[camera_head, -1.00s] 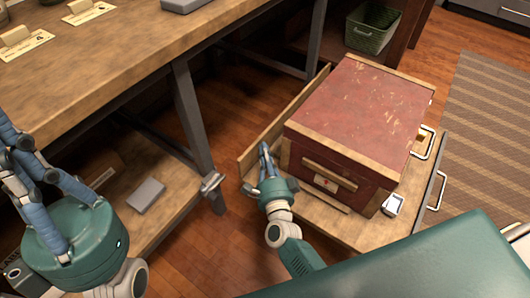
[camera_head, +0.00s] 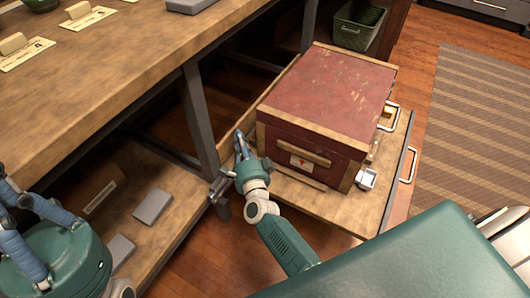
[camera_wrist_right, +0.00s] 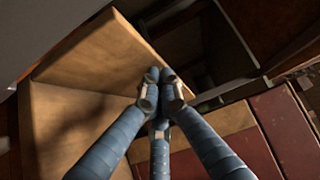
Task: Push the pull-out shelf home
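The wooden pull-out shelf (camera_head: 325,203) stands out to the right of the workbench leg (camera_head: 202,125). Its front panel with a metal handle (camera_head: 410,164) is on the right. A large red wooden chest (camera_head: 325,95) sits on it. My right gripper (camera_head: 240,139) is at the shelf's near left corner, beside the chest; its fingers show together in the wrist view (camera_wrist_right: 160,80), over the shelf's raised wooden edge (camera_wrist_right: 120,42). I cannot tell whether they touch it. My left gripper (camera_head: 22,200) is at the left edge, its fingertips partly cut off.
A small white-grey item (camera_head: 367,179) lies by the chest at the shelf's corner. The workbench (camera_head: 110,75) fills the upper left, with a lower shelf (camera_head: 170,235) beneath. A green basket (camera_head: 356,27) is at the back. A striped rug (camera_head: 475,130) covers floor at right.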

